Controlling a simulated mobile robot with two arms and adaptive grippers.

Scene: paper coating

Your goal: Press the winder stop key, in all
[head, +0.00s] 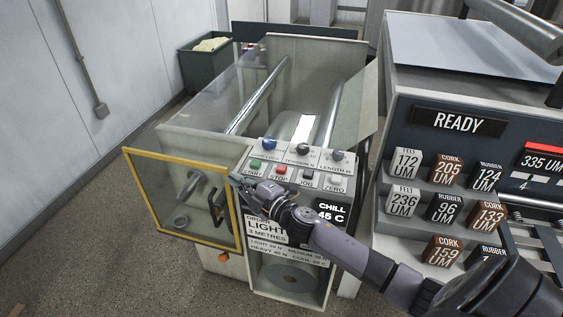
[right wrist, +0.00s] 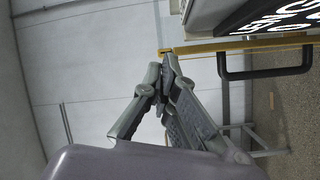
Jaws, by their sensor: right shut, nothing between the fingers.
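The red stop key (head: 281,169) sits on the sloping panel (head: 268,178) of the winder, between the green start key (head: 255,164) and the dark jog key (head: 308,175). My right gripper (head: 236,180) is shut and empty at the panel's left edge, left of and nearer than the stop key. It appears apart from the key. In the right wrist view the closed fingertips (right wrist: 168,54) show before the yellow door frame (right wrist: 200,47), and no key is visible there. My left gripper is not in view.
The yellow-framed clear door (head: 183,200) with its black handle (head: 217,205) stands close to my right gripper. Right of the winder stands a cabinet with a READY display (head: 458,122) and several labelled blocks.

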